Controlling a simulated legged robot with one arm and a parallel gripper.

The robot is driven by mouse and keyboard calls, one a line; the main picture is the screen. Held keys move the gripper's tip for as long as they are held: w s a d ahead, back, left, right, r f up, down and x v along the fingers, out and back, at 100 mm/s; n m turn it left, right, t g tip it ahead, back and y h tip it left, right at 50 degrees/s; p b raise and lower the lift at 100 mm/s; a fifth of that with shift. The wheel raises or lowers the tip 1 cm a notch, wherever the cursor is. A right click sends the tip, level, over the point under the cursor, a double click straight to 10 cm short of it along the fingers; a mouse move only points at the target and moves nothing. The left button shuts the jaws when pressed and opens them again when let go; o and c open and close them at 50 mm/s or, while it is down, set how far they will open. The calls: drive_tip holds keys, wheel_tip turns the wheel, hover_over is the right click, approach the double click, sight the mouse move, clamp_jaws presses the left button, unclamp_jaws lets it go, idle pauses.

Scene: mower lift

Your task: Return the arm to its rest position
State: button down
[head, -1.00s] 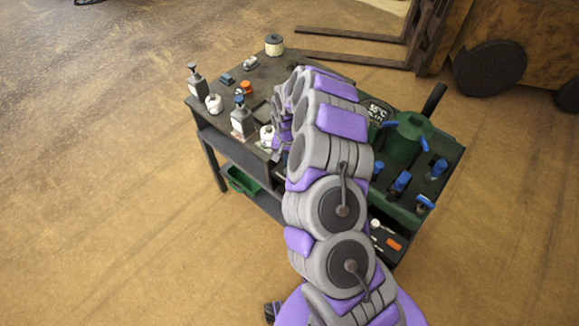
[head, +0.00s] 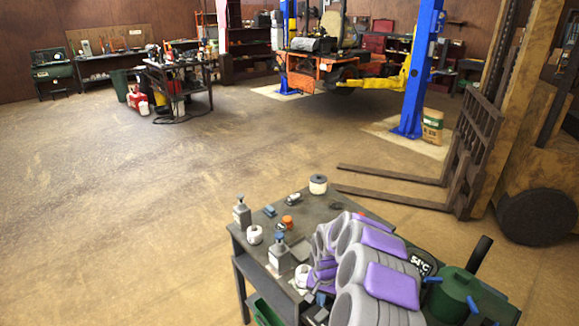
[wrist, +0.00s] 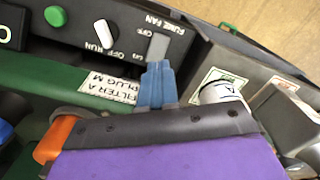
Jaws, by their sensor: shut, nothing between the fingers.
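My arm (head: 385,285) shows at the bottom of the head view as grey and purple segments, bent over a dark work cart. In the wrist view my gripper (wrist: 157,85) has its narrow blue fingers together, with nothing between them. The fingers are in front of a dark panel with a switch labelled FUME FAN (wrist: 158,47); whether they touch it I cannot tell. In the head view the arm covers part of the cart, and the gripper cannot be made out clearly.
The cart (head: 345,202) holds bottles, a white tin (head: 318,184), a green unit (head: 452,292) and a display reading 54°C (head: 422,262). A forklift (head: 470,150) stands behind, its forks near the cart. Open floor (head: 130,200) lies to the left.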

drive_tip(key=s+a+r+n+y, duration=0.1)
drive_tip(key=s+a+r+n, duration=0.15)
drive_tip(key=s+r, duration=0.6)
drive_tip(key=s+a+r+n, duration=0.25)
drive_tip(key=s+r, duration=0.35)
drive_tip(key=r, duration=0.6)
drive_tip(key=s+d+r, duration=0.1)
drive_tip(key=s+r, duration=0.1)
drive_tip(key=s, duration=0.7)
drive_tip(key=s+d+r+g, duration=0.1)
drive_tip(key=s+d+r, duration=0.1)
drive_tip(key=s, duration=0.7)
drive_tip(key=s+d+r+h, duration=0.1)
drive_tip(key=s+r, duration=0.3)
drive_tip(key=s, duration=0.5)
drive_tip(key=shift+s+d+g, duration=0.25)
drive_tip(key=shift+d+g, duration=0.15)
drive_tip(key=shift+d, duration=0.15)
